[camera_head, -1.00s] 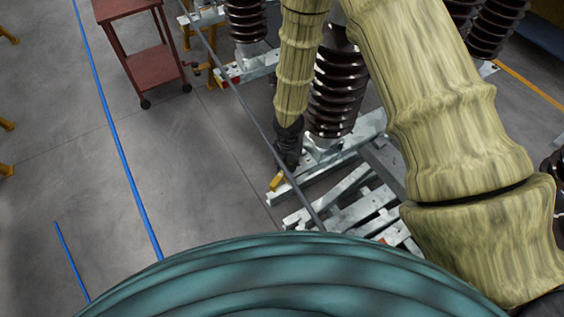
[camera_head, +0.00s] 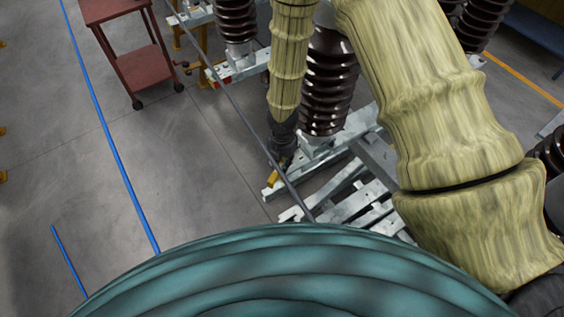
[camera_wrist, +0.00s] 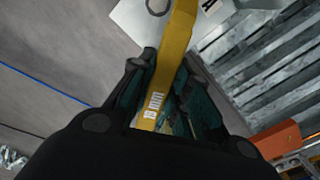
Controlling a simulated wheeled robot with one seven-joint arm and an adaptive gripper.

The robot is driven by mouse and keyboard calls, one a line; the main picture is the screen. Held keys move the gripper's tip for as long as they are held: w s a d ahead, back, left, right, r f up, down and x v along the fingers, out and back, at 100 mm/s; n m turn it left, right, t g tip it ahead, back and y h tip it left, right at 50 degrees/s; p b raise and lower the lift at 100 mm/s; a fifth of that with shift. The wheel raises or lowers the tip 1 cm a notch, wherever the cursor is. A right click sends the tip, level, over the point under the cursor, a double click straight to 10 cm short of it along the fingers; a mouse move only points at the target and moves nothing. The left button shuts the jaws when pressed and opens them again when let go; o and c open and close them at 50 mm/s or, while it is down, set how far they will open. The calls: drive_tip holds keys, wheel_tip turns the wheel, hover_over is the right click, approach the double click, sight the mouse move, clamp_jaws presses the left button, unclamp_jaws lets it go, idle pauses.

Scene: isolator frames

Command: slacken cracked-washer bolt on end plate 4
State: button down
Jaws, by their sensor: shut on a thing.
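My gripper (camera_head: 280,158) is low at the left end of a pale metal base beam, beside a brown ribbed insulator (camera_head: 326,85). It is shut on a yellow tool (camera_head: 272,178), which shows small at the beam's end. In the wrist view the dark fingers (camera_wrist: 168,75) grip the yellow tool (camera_wrist: 174,45), which bears a white label and runs up out of the frame. Its far end is cut off. A pale end plate (camera_wrist: 132,17) lies beyond the fingers, with a dark ring on it. I cannot make out the bolt or a cracked washer.
Pale slats (camera_head: 360,203) lie right of the gripper. A dark thin bar (camera_head: 240,112) crosses the view in front of the beam ends. A red trolley (camera_head: 140,68) stands at upper left. An orange box (camera_wrist: 278,140) shows in the wrist view. Floor at left is open.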

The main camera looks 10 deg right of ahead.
drive_tip(key=shift+r+p, duration=1.65)
drive_tip(key=shift+r, duration=0.55)
